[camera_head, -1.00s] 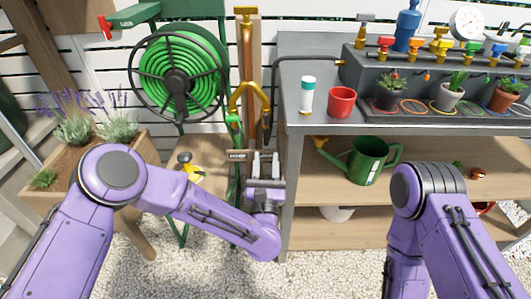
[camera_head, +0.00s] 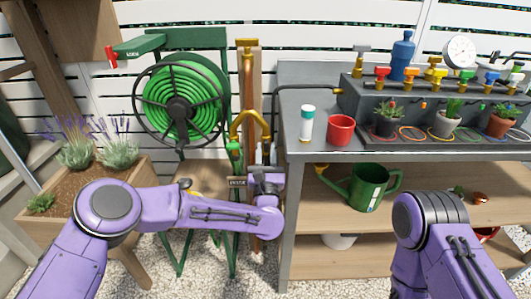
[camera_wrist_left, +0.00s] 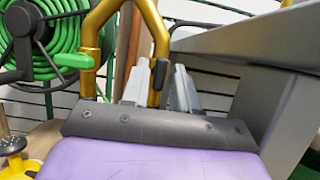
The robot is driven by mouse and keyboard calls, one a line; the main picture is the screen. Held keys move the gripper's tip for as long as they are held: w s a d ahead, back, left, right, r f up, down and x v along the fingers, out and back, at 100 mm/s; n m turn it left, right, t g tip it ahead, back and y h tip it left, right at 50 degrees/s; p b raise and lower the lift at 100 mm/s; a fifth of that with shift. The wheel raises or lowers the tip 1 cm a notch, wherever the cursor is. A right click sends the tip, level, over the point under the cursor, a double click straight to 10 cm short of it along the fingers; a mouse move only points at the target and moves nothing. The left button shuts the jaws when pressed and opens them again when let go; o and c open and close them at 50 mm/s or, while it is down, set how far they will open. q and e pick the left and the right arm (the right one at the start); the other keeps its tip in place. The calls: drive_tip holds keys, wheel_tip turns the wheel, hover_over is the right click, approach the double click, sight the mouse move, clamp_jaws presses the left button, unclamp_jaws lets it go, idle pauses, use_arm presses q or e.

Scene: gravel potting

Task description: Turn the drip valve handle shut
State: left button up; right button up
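A gold pipe with a curved top (camera_head: 250,122) stands left of the bench; a green lever (camera_head: 233,147) is on its left branch. In the left wrist view the gold pipe (camera_wrist_left: 155,25) comes down behind and between my left fingertips, and the green lever (camera_wrist_left: 72,60) is at upper left. I cannot tell which part is the drip valve handle. My left gripper (camera_head: 263,157) is at the pipe's right branch, its two grey fingers (camera_wrist_left: 160,88) apart. Contact cannot be made out. My right arm shows at lower right; its gripper is out of frame.
The grey bench (camera_head: 284,190) stands close right of my left gripper; its edge fills the right of the wrist view. A hose reel (camera_head: 180,100) is to the left. A red cup (camera_head: 341,130), green watering can (camera_head: 372,187) and coloured valves (camera_head: 434,75) are right.

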use_arm(q)
clamp_jaws()
drive_tip(key=shift+m, duration=0.5)
drive_tip(key=m+h, duration=0.2)
drive_tip(key=m, duration=0.2)
drive_tip(key=shift+a+h, duration=0.1)
drive_tip(key=shift+h, duration=0.3)
drive_tip(key=m+g+h, duration=0.1)
drive_tip(key=m, duration=0.2)
drive_tip(key=shift+m+h, duration=0.4)
drive_tip(key=m+g+h+p, duration=0.1)
drive_tip(key=m, duration=0.2)
drive_tip(key=shift+a+r+m, duration=0.1)
drive_tip(key=shift+m, duration=0.2)
drive_tip(key=m+g+p, duration=0.1)
drive_tip(key=m+p, duration=0.1)
drive_tip(key=m, duration=0.1)
drive_tip(key=m+g+h+p, duration=0.1)
drive_tip(key=m, duration=0.2)
drive_tip(key=shift+r+p, duration=0.15)
drive_tip(key=shift+p, duration=0.2)
drive_tip(key=shift+m+g+p, duration=0.9)
drive_tip(key=shift+m+p, duration=0.35)
drive_tip(key=shift+m, duration=0.75)
